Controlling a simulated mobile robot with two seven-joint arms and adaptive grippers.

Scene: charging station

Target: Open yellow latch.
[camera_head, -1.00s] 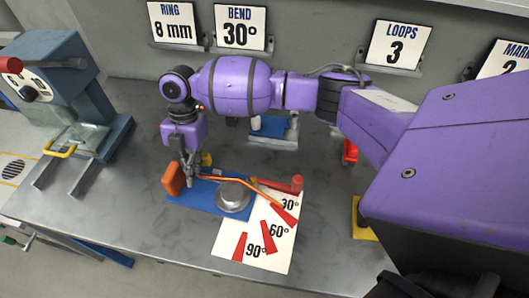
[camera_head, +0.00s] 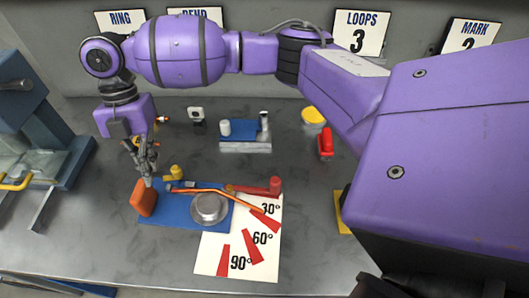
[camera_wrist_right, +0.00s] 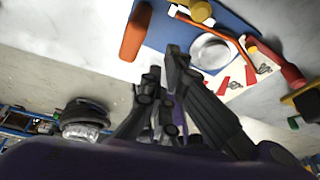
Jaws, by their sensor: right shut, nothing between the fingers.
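A small yellow piece (camera_head: 177,172), likely the yellow latch, is at the back edge of a blue bending fixture (camera_head: 185,215); it also shows in the right wrist view (camera_wrist_right: 201,10). An orange rod (camera_head: 210,187) lies across the fixture past a round metal post (camera_head: 208,208). An orange block (camera_head: 144,197) stands at its left end. My right gripper (camera_head: 148,181) is shut and empty, just behind and above the orange block, left of the yellow piece and apart from it. Its fingers show in the wrist view (camera_wrist_right: 164,70). My left gripper is out of view.
An angle card (camera_head: 208,262) lies in front of the fixture. A blue-grey machine with a yellow handle (camera_head: 17,182) stands at left. Another blue fixture (camera_head: 244,146), a red part (camera_head: 325,144) and a yellow round container (camera_head: 313,115) are behind. Bench is clear in between.

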